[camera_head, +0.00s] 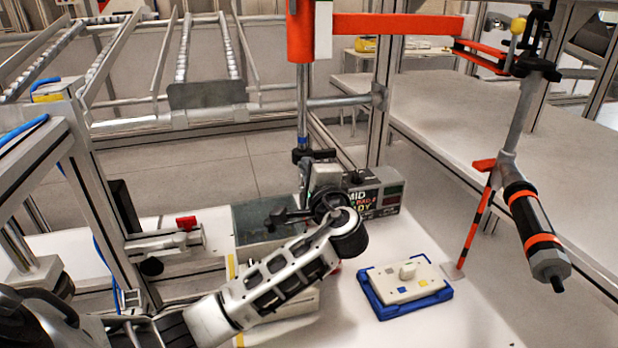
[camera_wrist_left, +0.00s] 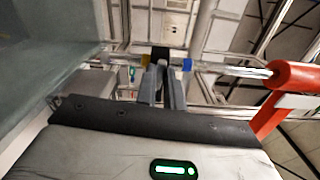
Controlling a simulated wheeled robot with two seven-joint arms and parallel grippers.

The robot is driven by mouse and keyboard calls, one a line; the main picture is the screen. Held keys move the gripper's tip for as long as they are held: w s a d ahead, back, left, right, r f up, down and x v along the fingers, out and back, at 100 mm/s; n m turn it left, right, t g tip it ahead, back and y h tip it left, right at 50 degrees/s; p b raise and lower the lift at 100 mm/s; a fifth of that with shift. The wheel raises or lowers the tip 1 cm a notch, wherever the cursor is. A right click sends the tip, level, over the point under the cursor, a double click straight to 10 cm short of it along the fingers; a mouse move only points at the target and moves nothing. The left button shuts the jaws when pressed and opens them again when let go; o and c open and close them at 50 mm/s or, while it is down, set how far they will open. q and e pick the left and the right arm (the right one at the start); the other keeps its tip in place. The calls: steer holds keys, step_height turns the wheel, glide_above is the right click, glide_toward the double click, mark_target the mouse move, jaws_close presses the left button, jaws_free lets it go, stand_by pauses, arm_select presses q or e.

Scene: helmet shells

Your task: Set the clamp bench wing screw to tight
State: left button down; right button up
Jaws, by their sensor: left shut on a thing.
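The upright metal post (camera_head: 302,105) has a blue band and a black collar (camera_head: 306,155) low on it. My left arm reaches in from the lower left, and my left gripper (camera_head: 320,168) is at this collar, partly hidden behind my own wrist. In the left wrist view the grey fingers of my left gripper (camera_wrist_left: 161,80) are closed on a black part (camera_wrist_left: 160,53) at the post, between a yellow and a blue band. I take this part for the wing screw; its wings and turn angle cannot be made out. My right gripper is not in view.
A grey box with displays (camera_head: 376,193) stands right behind my gripper. A blue tray with a pale plate (camera_head: 404,292) lies on the white table to the right. A black and orange tool (camera_head: 533,225) hangs at the right. A red arm (camera_head: 385,25) crosses above.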

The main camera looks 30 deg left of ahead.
arm_select(q)
steer(key=shift+f+n+b, duration=0.15)
steer(key=shift+n+b, duration=0.25)
steer(key=shift+n, duration=0.5)
steer(key=c, duration=1.5)
jaws_free()
steer(key=b+v, duration=0.2)
steer(key=v, duration=1.4)
